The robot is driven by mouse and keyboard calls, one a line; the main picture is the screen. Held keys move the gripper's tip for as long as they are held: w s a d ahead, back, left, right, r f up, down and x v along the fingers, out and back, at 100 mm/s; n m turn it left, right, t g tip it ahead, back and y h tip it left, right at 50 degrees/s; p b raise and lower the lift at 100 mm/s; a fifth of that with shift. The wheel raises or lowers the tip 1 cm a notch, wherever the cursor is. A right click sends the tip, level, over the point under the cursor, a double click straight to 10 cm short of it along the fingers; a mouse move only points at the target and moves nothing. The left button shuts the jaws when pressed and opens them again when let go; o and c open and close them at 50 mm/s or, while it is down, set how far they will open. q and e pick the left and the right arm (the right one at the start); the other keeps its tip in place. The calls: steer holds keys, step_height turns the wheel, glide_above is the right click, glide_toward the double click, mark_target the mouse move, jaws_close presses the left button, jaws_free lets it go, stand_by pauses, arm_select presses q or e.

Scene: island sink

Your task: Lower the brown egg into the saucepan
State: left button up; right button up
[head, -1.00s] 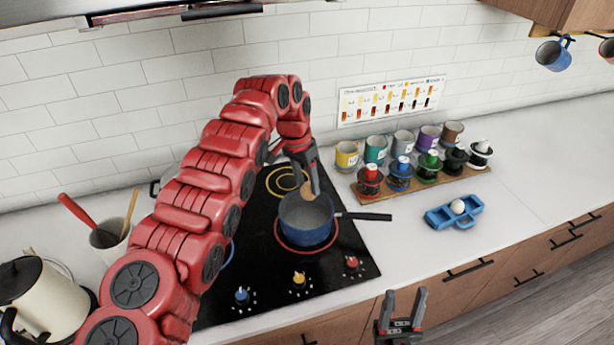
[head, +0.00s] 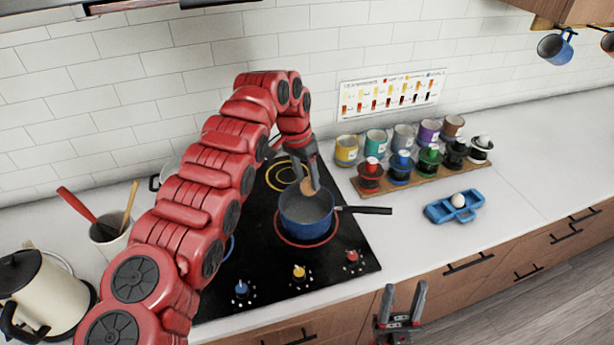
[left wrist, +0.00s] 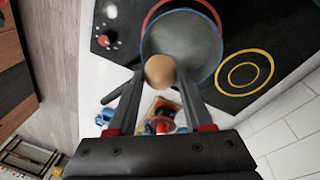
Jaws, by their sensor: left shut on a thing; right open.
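The blue saucepan (head: 306,222) stands on the red-ringed burner of the black cooktop, its dark handle pointing right. It also shows in the left wrist view (left wrist: 190,45). My left gripper (head: 308,187) is above the saucepan's far rim, shut on the brown egg. The egg (left wrist: 160,71) shows between the fingertips in the left wrist view, overlapping the pan's near rim there. In the head view the egg (head: 308,190) is partly hidden by the fingers. I cannot tell how high it is above the pan's bottom. My right gripper (head: 403,305) is open and empty in front of the counter.
A blue egg holder (head: 440,211) with a white egg (head: 458,200) lies right of the pan. A wooden rack (head: 420,178) with coloured cups and several egg-cup-like stands is behind it. A cream kettle (head: 45,295) and utensil crock (head: 110,238) stand left.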

mark_target(307, 190)
arm_select(q)
steer(key=shift+f+b, duration=1.3)
steer(key=shift+f, duration=0.9)
steer(key=shift+f+b, duration=1.35)
steer(key=shift+f, duration=1.25)
steer(key=shift+f+b, duration=1.3)
steer(key=shift+f, duration=1.2)
steer(key=o, duration=0.8)
steer(key=shift+o, duration=0.2)
steer(key=a+r+p, duration=0.3)
steer(key=r, duration=1.4)
steer(key=shift+w, duration=0.15)
